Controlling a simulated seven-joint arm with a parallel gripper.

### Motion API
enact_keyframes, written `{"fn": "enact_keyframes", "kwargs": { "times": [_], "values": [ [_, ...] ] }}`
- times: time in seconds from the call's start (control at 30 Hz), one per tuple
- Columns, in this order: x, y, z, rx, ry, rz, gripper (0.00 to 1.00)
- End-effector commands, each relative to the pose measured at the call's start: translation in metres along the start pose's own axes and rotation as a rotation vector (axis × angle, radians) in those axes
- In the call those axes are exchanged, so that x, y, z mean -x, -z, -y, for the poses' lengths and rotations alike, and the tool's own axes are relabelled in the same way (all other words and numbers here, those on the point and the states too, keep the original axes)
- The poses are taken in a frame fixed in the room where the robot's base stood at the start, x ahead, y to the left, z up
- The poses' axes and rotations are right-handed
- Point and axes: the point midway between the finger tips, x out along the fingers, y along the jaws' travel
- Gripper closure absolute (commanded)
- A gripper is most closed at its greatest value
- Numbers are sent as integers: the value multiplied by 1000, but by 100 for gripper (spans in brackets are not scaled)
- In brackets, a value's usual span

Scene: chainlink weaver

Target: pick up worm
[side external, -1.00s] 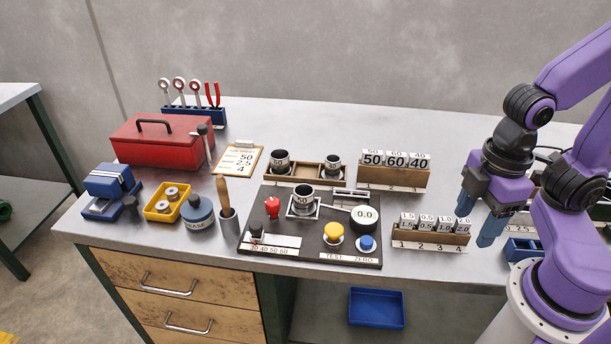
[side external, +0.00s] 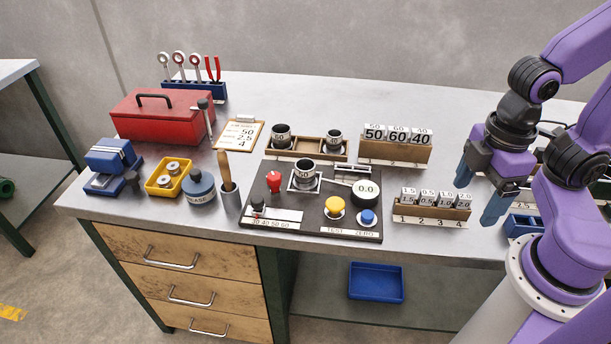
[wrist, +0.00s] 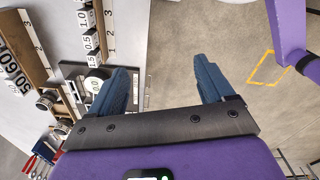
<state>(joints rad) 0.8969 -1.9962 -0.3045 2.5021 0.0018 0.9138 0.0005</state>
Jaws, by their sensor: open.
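No part can be told for certain as the worm. Small labelled metal pieces (side external: 433,195) stand upright in a low wooden rack (side external: 420,215) marked 1 to 4, near the bench's right front. My gripper (side external: 476,200) hangs just right of this rack, above the bench, pointing down, with its blue fingers apart and nothing between them. In the wrist view the fingers (wrist: 163,72) are also spread and empty. The floor shows between them, and the rack (wrist: 100,27) lies to the upper left.
A black test panel (side external: 290,230) with buttons, a dial and a cup stands left of the rack. A taller rack (side external: 397,152) with pieces numbered 50, 60 and 40 is behind. A blue bin (side external: 522,225) sits at the right edge, near my arm.

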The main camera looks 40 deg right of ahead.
Motion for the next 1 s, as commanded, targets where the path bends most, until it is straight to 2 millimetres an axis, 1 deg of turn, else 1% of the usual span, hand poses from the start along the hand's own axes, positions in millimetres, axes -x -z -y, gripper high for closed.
{"fn": "enact_keyframes", "kwargs": {
  "times": [0.17,0.23,0.27,0.37,0.47,0.5,0.67,0.8,0.97,1.0],
  "values": [
    [0,1,0,0,0,0,19],
    [1,5,-3,-2,0,0,19],
    [2,9,-4,-2,0,1,19],
    [7,29,-14,-5,-2,3,19],
    [13,58,-31,-9,-3,7,19],
    [16,71,-40,-10,-4,8,19],
    [23,118,-74,-11,-5,12,19],
    [26,155,-109,-13,-5,17,19],
    [27,191,-152,-16,-5,22,19],
    [27,199,-163,-17,-5,22,19]
  ]
}}
